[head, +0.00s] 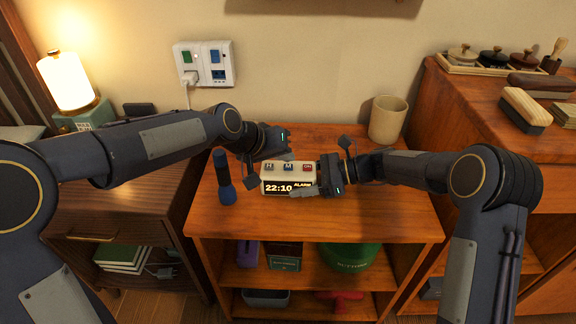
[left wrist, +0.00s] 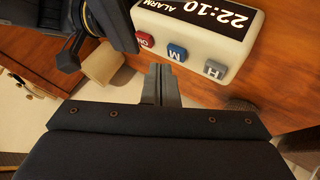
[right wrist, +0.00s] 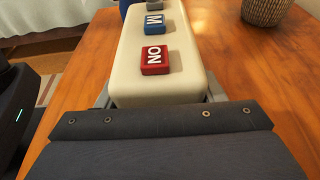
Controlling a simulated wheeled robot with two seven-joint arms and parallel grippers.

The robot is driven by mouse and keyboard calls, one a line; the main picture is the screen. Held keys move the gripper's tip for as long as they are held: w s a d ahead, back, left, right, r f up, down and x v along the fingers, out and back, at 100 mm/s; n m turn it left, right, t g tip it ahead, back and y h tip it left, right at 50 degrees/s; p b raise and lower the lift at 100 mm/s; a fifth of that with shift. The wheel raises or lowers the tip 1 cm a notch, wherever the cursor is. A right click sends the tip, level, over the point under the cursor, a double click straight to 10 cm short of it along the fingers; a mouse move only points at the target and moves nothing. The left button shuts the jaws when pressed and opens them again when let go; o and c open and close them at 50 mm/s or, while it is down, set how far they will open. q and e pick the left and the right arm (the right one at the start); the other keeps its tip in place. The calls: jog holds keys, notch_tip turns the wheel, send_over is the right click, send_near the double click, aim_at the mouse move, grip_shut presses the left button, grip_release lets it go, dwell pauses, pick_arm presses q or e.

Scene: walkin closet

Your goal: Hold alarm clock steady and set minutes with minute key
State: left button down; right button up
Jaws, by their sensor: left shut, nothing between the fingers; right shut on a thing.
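The cream alarm clock (head: 276,187) stands on the wooden shelf unit, its display reading 22:10 with ALARM beside it. Its top carries a grey H key (left wrist: 215,69), a blue M key (left wrist: 177,53) and a red ON key (right wrist: 155,60). My right gripper (head: 318,178) is shut on the clock's right end, and the clock's body runs away from it in the right wrist view. My left gripper (left wrist: 160,72) is shut and empty. Its fingertips are just behind the clock's top, close to the M key; I see no clear contact.
A beige cup (head: 387,119) stands at the back right. A lit lamp (head: 67,82) is at far left, and a wall socket (head: 204,64) is behind. The shelf top's front right is clear.

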aim_at(285, 171)
pick_arm(q)
jog(key=shift+r, duration=0.15)
notch_tip(285, 171, up, 5)
jog(key=shift+f, duration=0.1)
dwell(0.6)
dwell(0.5)
pick_arm(e)
jog(key=o, duration=0.8)
jog(key=shift+o, duration=0.2)
jog(key=shift+d, duration=0.1)
